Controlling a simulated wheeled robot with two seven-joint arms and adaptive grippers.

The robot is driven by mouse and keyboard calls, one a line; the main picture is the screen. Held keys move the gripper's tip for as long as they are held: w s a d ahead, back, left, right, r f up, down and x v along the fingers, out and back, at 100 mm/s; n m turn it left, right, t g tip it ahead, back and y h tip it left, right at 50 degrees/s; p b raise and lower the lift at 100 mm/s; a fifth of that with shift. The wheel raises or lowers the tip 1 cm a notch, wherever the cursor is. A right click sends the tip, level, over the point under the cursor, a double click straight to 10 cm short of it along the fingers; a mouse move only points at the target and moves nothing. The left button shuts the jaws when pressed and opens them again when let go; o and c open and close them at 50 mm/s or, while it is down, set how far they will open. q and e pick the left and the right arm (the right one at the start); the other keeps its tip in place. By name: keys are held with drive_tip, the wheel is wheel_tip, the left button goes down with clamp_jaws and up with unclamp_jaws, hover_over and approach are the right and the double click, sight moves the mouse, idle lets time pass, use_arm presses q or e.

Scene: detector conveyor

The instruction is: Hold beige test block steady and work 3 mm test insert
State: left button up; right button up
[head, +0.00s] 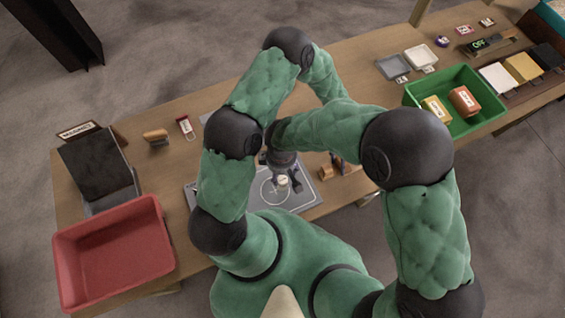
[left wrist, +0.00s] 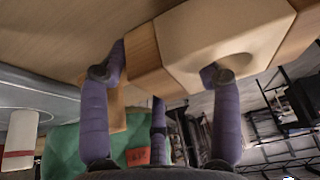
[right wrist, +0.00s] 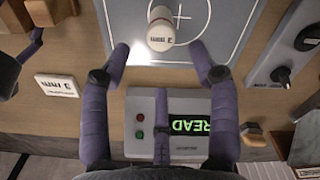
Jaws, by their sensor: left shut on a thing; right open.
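The beige test block (left wrist: 225,35) fills the top of the left wrist view, with wood-coloured parts beside it. My left gripper (left wrist: 165,75) is shut on it, a finger against either side; it also shows in the head view (head: 338,164), right of the mat. The 3 mm test insert (right wrist: 161,30), a small white cylinder with a label, stands on the grey mat (right wrist: 120,20) in the right wrist view. It also shows in the head view (head: 283,181). My right gripper (right wrist: 160,58) is open, its fingertips on either side just short of the insert.
A red bin (head: 115,255) stands at left and a green bin (head: 455,100) with two blocks at right. My arms cover much of the table's middle.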

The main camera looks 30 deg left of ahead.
sight(283, 178)
drive_tip(key=m, duration=0.3)
drive_tip(key=shift+w+d+r, duration=0.1)
drive_tip(key=shift+r, duration=0.2)
drive_tip(key=shift+f, duration=0.1)
wheel_tip(283, 178, down, 6)
drive_tip(key=shift+f, duration=0.15)
drive_tip(key=shift+s+d+f, duration=0.1)
drive_tip(key=shift+f, duration=1.25)
drive_tip(key=shift+s+f, duration=0.1)
drive_tip(key=shift+f, duration=1.25)
clamp_jaws()
